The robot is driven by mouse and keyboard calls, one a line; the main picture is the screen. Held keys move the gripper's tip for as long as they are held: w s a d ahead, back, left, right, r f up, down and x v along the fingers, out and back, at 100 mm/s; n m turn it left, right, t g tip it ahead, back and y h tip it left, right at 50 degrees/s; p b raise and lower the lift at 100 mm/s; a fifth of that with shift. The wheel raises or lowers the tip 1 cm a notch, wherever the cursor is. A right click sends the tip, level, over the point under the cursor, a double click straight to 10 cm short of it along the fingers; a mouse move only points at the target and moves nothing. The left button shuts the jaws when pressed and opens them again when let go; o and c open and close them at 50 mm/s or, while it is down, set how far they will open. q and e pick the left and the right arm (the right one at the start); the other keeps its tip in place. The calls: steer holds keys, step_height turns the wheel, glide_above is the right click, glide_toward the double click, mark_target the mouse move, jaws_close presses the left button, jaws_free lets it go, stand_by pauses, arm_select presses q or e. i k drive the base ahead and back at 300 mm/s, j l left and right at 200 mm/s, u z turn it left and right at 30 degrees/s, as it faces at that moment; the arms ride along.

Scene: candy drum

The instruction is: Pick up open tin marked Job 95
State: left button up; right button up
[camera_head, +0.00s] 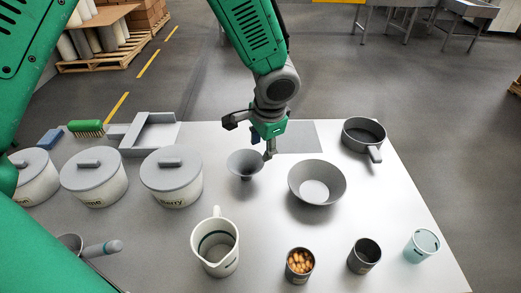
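Two open tins stand upright at the front of the table. One tin (299,278) holds orange-brown pieces. The other tin (363,268) is dark inside and looks empty. Their label writing is too small to read, so I cannot tell which is marked Job 95. My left gripper (250,138) hangs over the back middle of the table, behind the grey funnel (245,162). Its fingers are spread with nothing between them. It is well behind both tins and touches neither. My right gripper is not in view.
A white jug (216,258) stands left of the tins, a pale cup (422,245) right. A grey bowl (316,170) and a saucepan (364,134) lie behind. Several lidded pots (172,188), a scoop (100,249), a tray (150,133) and a brush (86,127) are left.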

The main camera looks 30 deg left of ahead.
mark_target(301, 262)
steer(key=k, duration=1)
